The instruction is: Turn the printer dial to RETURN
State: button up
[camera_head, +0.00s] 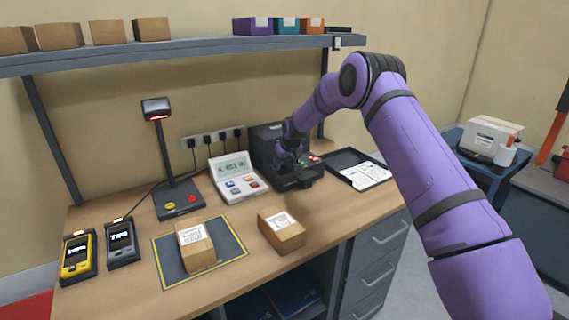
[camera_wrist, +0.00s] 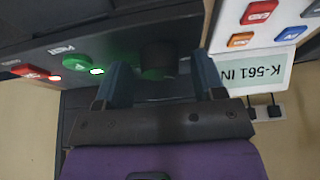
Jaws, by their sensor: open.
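The black printer (camera_head: 268,148) stands at the back of the desk, and its dark front fills the upper left of the wrist view (camera_wrist: 60,25). A dark round knob over a green patch, which looks like the dial (camera_wrist: 157,55), shows between my fingertips in the wrist view. My gripper (camera_wrist: 162,64) is open, with one finger on each side of the knob and gaps visible. In the head view my gripper (camera_head: 291,158) is at the printer's front and hides the dial. I cannot read the dial's setting or any RETURN mark.
A green button (camera_wrist: 82,65) and a red button (camera_wrist: 28,71) with small lights sit beside the knob. A label display (camera_head: 236,175) stands left of the printer and a black tray (camera_head: 345,160) right. Boxes (camera_head: 283,232), a scanner stand (camera_head: 180,200) and handhelds (camera_head: 78,258) occupy the desk front.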

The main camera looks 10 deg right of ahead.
jog(key=c, duration=0.9)
jog(key=shift+a+m, duration=0.1)
jog(key=shift+m, duration=0.2)
jog(key=m+h, duration=0.1)
jog(key=m, duration=0.2)
jog(key=shift+a+h, duration=0.1)
jog(key=shift+h, duration=0.2)
jog(key=shift+m+h, duration=0.9)
jog(key=shift+m, duration=1.7)
jog(key=o, duration=0.9)
